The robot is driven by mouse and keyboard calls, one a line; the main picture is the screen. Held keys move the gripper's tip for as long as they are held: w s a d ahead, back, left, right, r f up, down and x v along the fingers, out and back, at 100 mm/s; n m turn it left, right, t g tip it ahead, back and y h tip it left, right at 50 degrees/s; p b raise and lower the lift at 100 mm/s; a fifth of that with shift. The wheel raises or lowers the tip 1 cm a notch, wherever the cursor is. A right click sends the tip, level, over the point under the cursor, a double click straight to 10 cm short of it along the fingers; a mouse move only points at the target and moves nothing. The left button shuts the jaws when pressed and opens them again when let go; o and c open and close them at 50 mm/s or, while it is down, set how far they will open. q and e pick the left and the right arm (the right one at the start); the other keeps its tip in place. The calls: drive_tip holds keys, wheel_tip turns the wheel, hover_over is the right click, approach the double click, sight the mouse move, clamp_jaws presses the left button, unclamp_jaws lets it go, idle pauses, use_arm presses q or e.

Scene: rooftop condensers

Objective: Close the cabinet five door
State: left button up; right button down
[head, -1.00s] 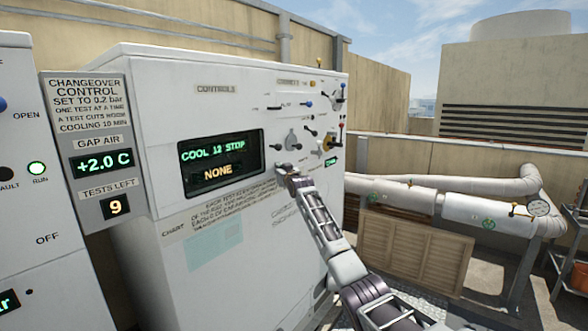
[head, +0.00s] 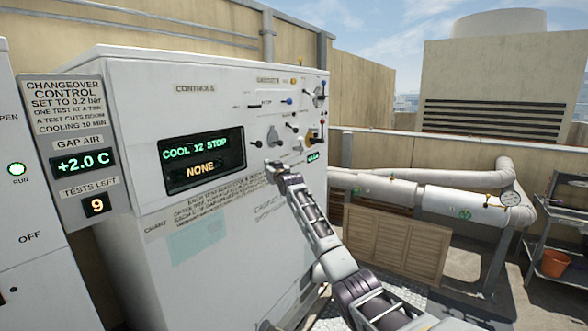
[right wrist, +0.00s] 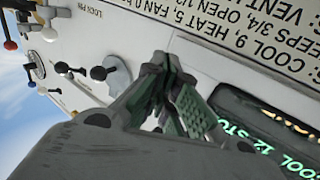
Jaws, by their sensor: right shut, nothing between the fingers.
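A large white cabinet (head: 200,110) labelled "CONTROLS" fills the middle of the head view. Its front carries a dark display (head: 205,160) reading "COOL 12 STOP" and "NONE", with small levers and knobs (head: 273,136) to the right. I cannot tell which cabinet is number five, and no door is seen standing open. My right gripper (head: 276,166) is in front of the panel, just right of the display and below the levers. In the right wrist view, its fingers (right wrist: 180,98) are shut and empty, near the panel; contact cannot be told. My left gripper is not in view.
A changeover control panel (head: 78,130) and another white cabinet (head: 25,240) stand at the left. Pale pipes (head: 440,197) with a gauge run along the right, above a louvred wooden panel (head: 385,240). A metal shelf with an orange bucket (head: 555,262) is at far right.

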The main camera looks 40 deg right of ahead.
drive_tip(key=s+d+b, duration=0.2)
drive_tip(key=s, duration=0.6)
drive_tip(key=shift+s+d+f, duration=0.2)
drive_tip(key=shift+s+d, duration=0.1)
drive_tip(key=shift+s, duration=0.1)
drive_tip(key=shift+r, duration=0.1)
idle(0.8)
